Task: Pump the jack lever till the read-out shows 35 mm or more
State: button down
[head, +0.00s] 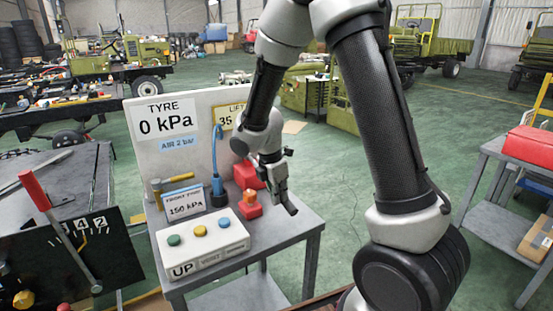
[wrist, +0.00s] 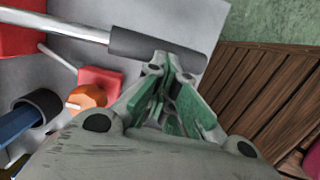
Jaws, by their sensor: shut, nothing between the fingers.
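The lift read-out (head: 226,119) on the upright panel shows "35"; my arm hides the rest of its sign. The red jack (head: 245,175) stands on the grey table, and it shows at the top left of the wrist view (wrist: 22,28). The jack lever is a silver rod with a dark grey grip (wrist: 158,48), running across the top of the wrist view. My gripper (head: 280,193) is shut and empty. In the wrist view its fingertips (wrist: 172,66) are right at the grip; I cannot tell whether they touch it.
A red block with an orange knob (head: 250,199) and a blue hand pump (head: 218,190) stand beside the jack. A white button box (head: 203,243) is at the table's front left. A red-handled lever (head: 37,194) rises at far left; a red case (head: 530,146) lies right.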

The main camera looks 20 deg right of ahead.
jog(key=shift+s+f, duration=0.35)
jog(key=shift+s, duration=0.05)
jog(key=shift+w+r, duration=0.1)
jog(key=shift+r, duration=0.2)
notch_tip(320, 180, up, 14)
jog(key=s+a, duration=0.2)
jog(key=shift+s+f, duration=0.2)
jog(key=shift+s, duration=0.05)
jog(key=shift+a, duration=0.1)
dwell(1.1)
